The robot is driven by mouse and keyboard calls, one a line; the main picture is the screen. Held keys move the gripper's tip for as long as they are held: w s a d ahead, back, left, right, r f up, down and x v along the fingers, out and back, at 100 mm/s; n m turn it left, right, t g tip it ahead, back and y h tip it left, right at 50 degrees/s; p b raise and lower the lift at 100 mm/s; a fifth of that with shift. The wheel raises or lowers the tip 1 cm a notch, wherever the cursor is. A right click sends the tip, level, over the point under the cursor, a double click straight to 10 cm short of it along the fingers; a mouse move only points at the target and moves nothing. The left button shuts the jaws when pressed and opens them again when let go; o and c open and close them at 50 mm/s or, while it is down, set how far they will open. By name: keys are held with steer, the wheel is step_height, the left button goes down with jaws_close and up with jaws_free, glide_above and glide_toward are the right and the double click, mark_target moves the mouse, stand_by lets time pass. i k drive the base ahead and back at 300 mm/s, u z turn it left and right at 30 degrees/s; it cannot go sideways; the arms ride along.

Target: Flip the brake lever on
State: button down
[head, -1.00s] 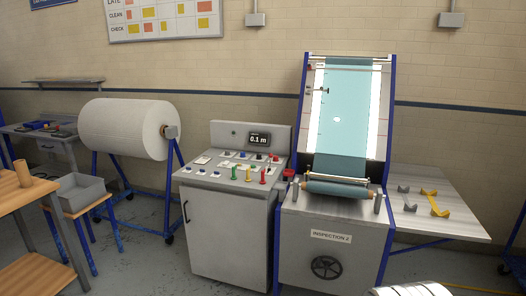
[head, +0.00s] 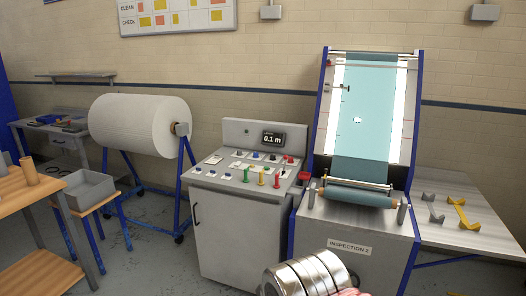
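A grey control console (head: 235,232) stands in the middle of the head view. Its sloped top carries a green lever (head: 246,175), a yellow lever (head: 261,177) and a red lever (head: 276,181), standing side by side near the front right. Their labels are too small to read, so I cannot tell which one is the brake lever or how it is set. My arm's round metal part shows at the bottom edge, in front of and below the console. My gripper itself is not in view.
A white roll (head: 139,130) stands left; floor before the console is open.

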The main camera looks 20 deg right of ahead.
mark_target(285, 157)
steer(key=u, duration=0.45)
steer(key=i, duration=1.6)
steer(key=z, duration=0.65)
steer(key=i, duration=0.6)
steer(key=z, duration=0.75)
steer(key=i, duration=0.8)
steer(key=z, duration=0.05)
